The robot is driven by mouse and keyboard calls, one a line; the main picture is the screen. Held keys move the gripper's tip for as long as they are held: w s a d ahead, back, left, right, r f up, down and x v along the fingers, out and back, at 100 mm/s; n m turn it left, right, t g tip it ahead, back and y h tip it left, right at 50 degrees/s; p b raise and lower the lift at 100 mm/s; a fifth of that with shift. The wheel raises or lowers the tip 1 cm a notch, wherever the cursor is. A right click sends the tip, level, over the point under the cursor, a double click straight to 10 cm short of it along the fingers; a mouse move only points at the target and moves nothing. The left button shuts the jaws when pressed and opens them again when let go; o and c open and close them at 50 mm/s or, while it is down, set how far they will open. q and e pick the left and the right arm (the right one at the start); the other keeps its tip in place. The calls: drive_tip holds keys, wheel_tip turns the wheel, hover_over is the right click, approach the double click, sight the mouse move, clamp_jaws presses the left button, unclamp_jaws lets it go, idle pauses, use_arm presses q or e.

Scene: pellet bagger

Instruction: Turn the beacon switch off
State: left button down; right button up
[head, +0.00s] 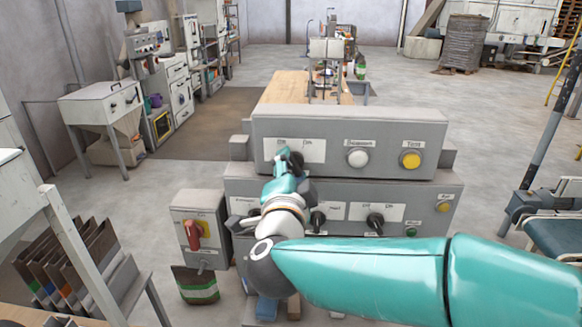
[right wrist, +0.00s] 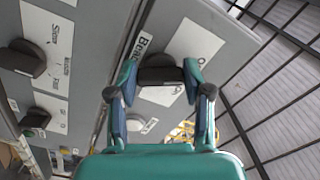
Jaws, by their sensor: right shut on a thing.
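The beacon switch is a dark knob (right wrist: 158,76) on a white label plate (right wrist: 190,58), with a partly hidden label starting "Be" beside it in the right wrist view. In the head view its plate (head: 314,151) is at the left of the upper grey control box (head: 350,123). My right gripper (right wrist: 160,80) is shut on the knob, one finger on each side. In the head view the right gripper (head: 289,160) covers most of the switch. I cannot tell which position the knob points to. My left gripper is not in view.
The upper box also has a white button (head: 357,158) and a yellow button (head: 411,160). The lower grey box has black knobs (head: 375,221) and a green button (head: 411,231). A red-handled switch box (head: 197,211) stands at the left. A wooden table (head: 290,88) is behind.

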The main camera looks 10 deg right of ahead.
drive_tip(key=shift+f, duration=0.4)
drive_tip(key=o, duration=1)
drive_tip(key=shift+c, duration=0.2)
drive_tip(key=shift+o, duration=1)
drive_tip(key=shift+r, duration=0.15)
drive_tip(key=shift+s+r, duration=0.1)
drive_tip(key=v, duration=1.1)
drive_tip(key=shift+s+a, duration=0.2)
drive_tip(key=shift+s, duration=0.15)
